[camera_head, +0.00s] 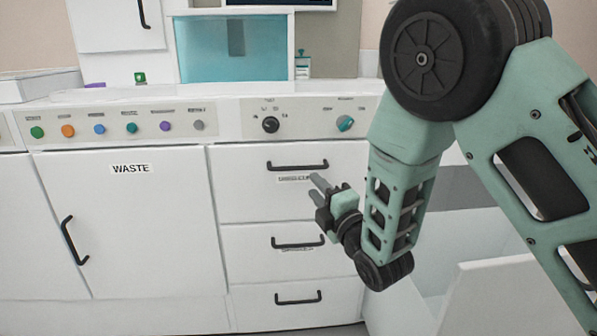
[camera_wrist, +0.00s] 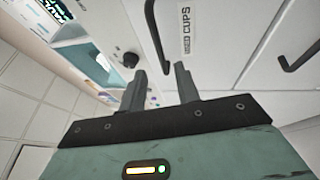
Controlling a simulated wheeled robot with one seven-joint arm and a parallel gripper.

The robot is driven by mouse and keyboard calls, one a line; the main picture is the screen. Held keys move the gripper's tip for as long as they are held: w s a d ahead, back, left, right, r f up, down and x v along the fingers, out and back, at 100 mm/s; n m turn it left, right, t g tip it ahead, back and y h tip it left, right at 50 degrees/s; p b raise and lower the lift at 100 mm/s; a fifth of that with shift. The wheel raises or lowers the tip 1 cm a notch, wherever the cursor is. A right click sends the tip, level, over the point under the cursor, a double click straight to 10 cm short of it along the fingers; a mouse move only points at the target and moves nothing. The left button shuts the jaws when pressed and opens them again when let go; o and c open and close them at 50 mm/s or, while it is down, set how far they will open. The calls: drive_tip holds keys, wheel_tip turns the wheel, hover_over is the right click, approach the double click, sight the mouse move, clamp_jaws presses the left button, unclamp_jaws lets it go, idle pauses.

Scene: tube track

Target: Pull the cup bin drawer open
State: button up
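The cup bin drawer (camera_head: 240,190) is the top white drawer of the stack, and it is shut. Its dark bar handle (camera_head: 297,166) runs across its upper part, above a small label that my gripper partly covers. In the wrist view, the handle (camera_wrist: 152,30) stands beside a label ending in "CUPS" (camera_wrist: 186,32). My gripper (camera_head: 318,184) is in front of this drawer, slightly below and right of the handle. In the wrist view, the two fingers (camera_wrist: 159,80) are apart with nothing between them. The handle is ahead of the fingertips, and I see no contact.
Two more drawers with dark handles sit below, the middle one (camera_head: 298,242) and the bottom one (camera_head: 298,298). A WASTE cabinet door (camera_head: 130,220) is shut at left. Knobs (camera_head: 271,124) line the panel above. A white panel (camera_head: 500,300) juts out at lower right.

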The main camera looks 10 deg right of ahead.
sight(300, 169)
drive_tip(key=b+x, duration=0.1)
drive_tip(key=x, duration=0.8)
clamp_jaws()
